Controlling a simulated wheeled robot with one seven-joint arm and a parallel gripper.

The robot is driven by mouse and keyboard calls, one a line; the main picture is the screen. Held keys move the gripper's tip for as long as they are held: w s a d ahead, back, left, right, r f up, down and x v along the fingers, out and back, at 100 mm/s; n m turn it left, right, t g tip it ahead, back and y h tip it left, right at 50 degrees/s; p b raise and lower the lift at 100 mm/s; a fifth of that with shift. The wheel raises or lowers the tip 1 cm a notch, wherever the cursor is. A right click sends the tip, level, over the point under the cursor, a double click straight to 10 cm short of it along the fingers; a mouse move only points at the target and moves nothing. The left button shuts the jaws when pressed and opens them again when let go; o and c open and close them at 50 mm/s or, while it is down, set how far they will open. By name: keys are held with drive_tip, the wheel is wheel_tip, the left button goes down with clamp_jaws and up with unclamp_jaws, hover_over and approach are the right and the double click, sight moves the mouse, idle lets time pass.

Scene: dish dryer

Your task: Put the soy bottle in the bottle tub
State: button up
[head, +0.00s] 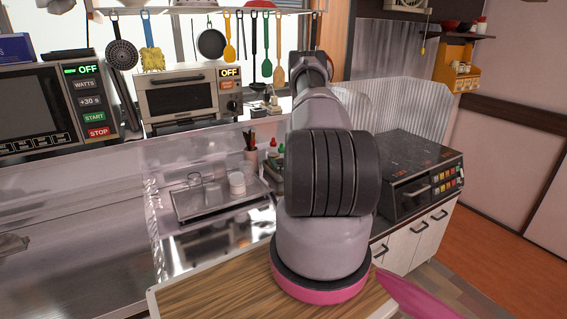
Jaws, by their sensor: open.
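Small bottles with a red cap (273,143) and a green cap (281,148) stand close together on the counter, just left of my arm and partly hidden by it. I cannot tell whether either is the soy bottle. They seem to stand in or beside a low greenish container (274,182), which may be the bottle tub; my arm covers its right side. My arm fills the middle of the view and reaches away toward the window. My gripper's fingers cannot be seen.
A dish tray (185,212) with a white jar (237,183) sits by the sink. A microwave (50,105) and toaster oven (180,95) stand at the back left. Utensils hang above. A black grill (405,165) is at right, a wooden counter (215,295) in front.

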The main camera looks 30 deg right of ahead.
drive_tip(key=v, duration=1.2)
drive_tip(key=shift+r, duration=0.1)
drive_tip(key=w+a+r+n+g+y, duration=0.1)
drive_tip(key=w+a+r+n+y, duration=0.2)
drive_tip(key=a+r+n+y, duration=0.65)
drive_tip(key=w+a+r+n+g+y, duration=0.3)
drive_tip(key=a+r+y, duration=0.4)
drive_tip(key=a+r, duration=0.55)
drive_tip(key=s+a+r+n+g, duration=1.3)
drive_tip(key=s+a+n, duration=0.15)
drive_tip(key=s, duration=0.25)
drive_tip(key=s+d+r+n+t+h, duration=0.6)
drive_tip(key=s+r+n+h, duration=0.1)
drive_tip(key=s+r+h, duration=0.1)
drive_tip(key=s+h, duration=0.1)
drive_tip(key=h, duration=0.1)
drive_tip(key=shift+s+d+r+t+h, duration=0.3)
drive_tip(key=shift+h, duration=0.05)
